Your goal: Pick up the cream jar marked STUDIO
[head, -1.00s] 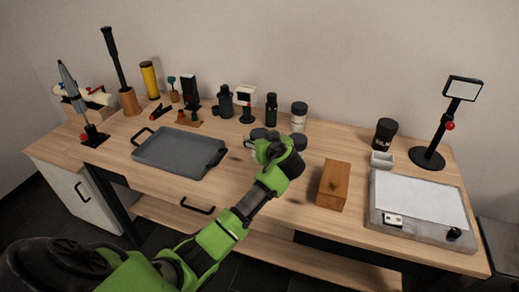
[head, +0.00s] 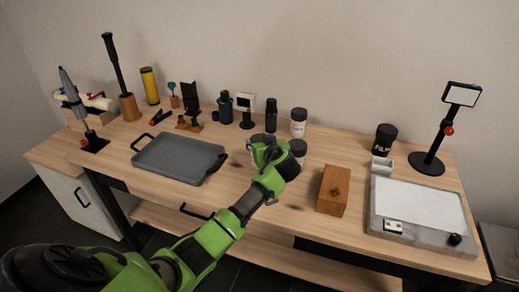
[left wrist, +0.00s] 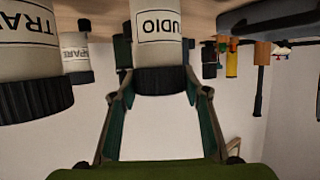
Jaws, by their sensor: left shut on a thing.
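The cream jar marked STUDIO (left wrist: 158,40) shows upside down in the left wrist view, with "UDIO" readable and a black lid. My left gripper (left wrist: 155,72) is shut on it, one finger on each side of the jar. In the head view my left gripper (head: 257,150) is over the middle of the table (head: 260,205) and hides most of that jar. I cannot tell whether its base touches the table. My right gripper is not in view.
A jar marked "TRAV..." (left wrist: 30,45) stands close beside the held jar; a jar marked "SPAR..." (left wrist: 75,55) is farther off. A grey tray (head: 180,158) lies left of the gripper, a wooden block (head: 333,190) right. Bare tabletop lies in front.

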